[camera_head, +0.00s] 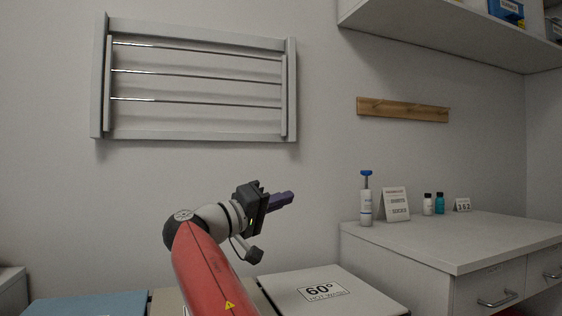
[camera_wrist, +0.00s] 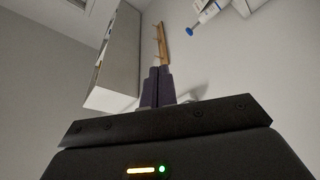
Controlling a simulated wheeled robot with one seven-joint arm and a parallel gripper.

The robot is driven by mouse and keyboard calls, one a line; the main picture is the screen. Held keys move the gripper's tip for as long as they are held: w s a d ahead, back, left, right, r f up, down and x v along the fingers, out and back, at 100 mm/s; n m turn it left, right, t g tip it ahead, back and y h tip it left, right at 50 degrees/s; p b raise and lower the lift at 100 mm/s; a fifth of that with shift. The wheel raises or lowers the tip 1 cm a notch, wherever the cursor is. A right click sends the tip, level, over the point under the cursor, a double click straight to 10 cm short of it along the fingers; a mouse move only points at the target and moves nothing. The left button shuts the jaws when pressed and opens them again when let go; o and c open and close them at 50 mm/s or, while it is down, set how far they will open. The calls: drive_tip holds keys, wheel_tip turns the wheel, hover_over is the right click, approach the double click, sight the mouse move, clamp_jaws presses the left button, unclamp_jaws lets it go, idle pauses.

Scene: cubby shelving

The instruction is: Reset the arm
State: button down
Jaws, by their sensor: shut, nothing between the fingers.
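My gripper (camera_head: 282,200) is at the end of my raised red and white arm, pointing right in the head view. It hangs in free air in front of the wall, above the row of lids. In the wrist view its two purple fingers (camera_wrist: 158,86) lie together, shut, with nothing held.
A counter (camera_head: 460,238) at right holds a white dispenser bottle with a blue top (camera_head: 366,205), a sign (camera_head: 396,204) and small bottles. A white lid marked 60° (camera_head: 325,290) lies below. A drying rack (camera_head: 195,80), peg rail (camera_head: 402,109) and upper shelf (camera_head: 450,38) are on the walls.

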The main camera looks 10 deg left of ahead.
wheel_tip(320, 180, up, 4)
drive_tip(key=p, duration=0.2)
drive_tip(key=w+d+f+n+g+y, duration=0.1)
drive_tip(key=w+d+f+g+y, duration=0.15)
drive_tip(key=d, duration=0.95)
drive_tip(key=s+d+f+g+y, duration=0.35)
drive_tip(key=d+f, duration=0.35)
drive_tip(key=d, duration=0.5)
drive_tip(key=s+d+f+g+y, duration=0.25)
drive_tip(key=s+d+f, duration=0.45)
drive_tip(key=s+f, duration=0.45)
drive_tip(key=s+f+m+g+y, duration=0.1)
drive_tip(key=s+f+m+y, duration=0.2)
drive_tip(key=s+f, duration=1.3)
drive_tip(key=s+y, duration=0.1)
drive_tip(key=s, duration=0.2)
drive_tip(key=shift+a+m, duration=0.15)
drive_tip(key=shift+m, duration=0.25)
drive_tip(key=shift+f+y, duration=0.1)
drive_tip(key=shift+y, duration=0.15)
